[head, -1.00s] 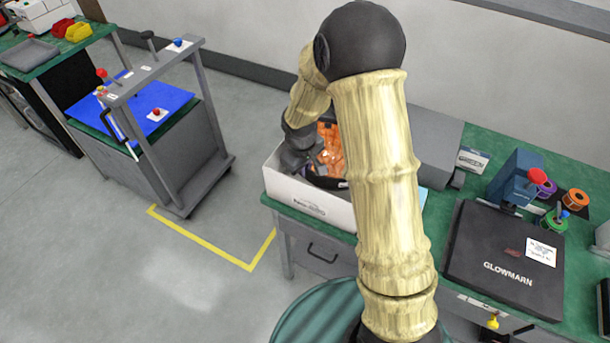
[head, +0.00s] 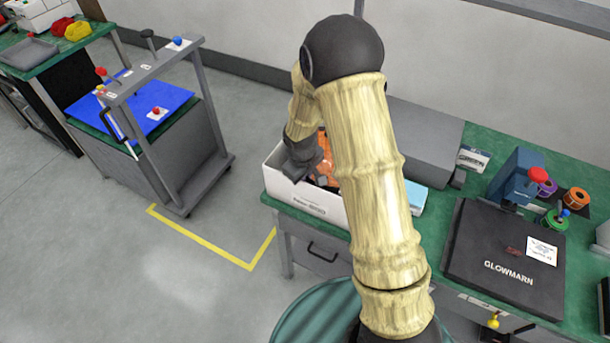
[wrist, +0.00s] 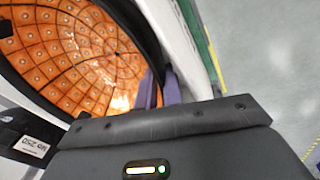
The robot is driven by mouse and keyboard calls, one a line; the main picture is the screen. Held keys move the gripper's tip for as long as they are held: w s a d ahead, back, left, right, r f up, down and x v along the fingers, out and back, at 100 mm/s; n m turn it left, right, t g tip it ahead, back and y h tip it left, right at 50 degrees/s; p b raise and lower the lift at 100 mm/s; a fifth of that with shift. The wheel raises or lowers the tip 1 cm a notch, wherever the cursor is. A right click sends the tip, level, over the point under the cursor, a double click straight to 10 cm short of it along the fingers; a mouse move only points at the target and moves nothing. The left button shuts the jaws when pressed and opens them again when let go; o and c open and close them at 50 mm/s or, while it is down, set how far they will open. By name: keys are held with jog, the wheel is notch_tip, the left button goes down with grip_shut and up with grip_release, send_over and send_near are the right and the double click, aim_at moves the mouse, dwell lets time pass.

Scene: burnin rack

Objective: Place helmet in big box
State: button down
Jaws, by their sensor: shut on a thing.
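The helmet, with an orange patterned inside and a dark rim, shows its hollow side in the wrist view (wrist: 75,50). In the head view its orange part (head: 325,160) shows within the white box (head: 305,195), partly hidden by my arm. The box stands on the green bench. My gripper (head: 305,170) is at the box's left part, low in its opening. In the wrist view the purple fingers (wrist: 158,92) are shut on the helmet's rim, close to the white box wall (wrist: 180,40). Whether the helmet touches the box floor is hidden.
On the green bench (head: 425,240) are a grey case (head: 425,135) behind the box, a black GLOWMARN case (head: 505,255) and several spools at the right. A grey cart (head: 160,140) with a blue top stands left. Yellow-taped floor between is clear.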

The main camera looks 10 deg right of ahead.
jog(key=shift+f, duration=0.25)
jog(key=c, duration=1.8)
grip_release()
jog(key=shift+r+p, duration=0.55)
jog(key=shift+r, duration=0.35)
notch_tip(320, 180, up, 11)
jog(key=s+a, duration=0.1)
jog(key=shift+s+b, duration=0.4)
jog(key=shift+s+r, duration=0.15)
jog(key=shift+s, duration=0.05)
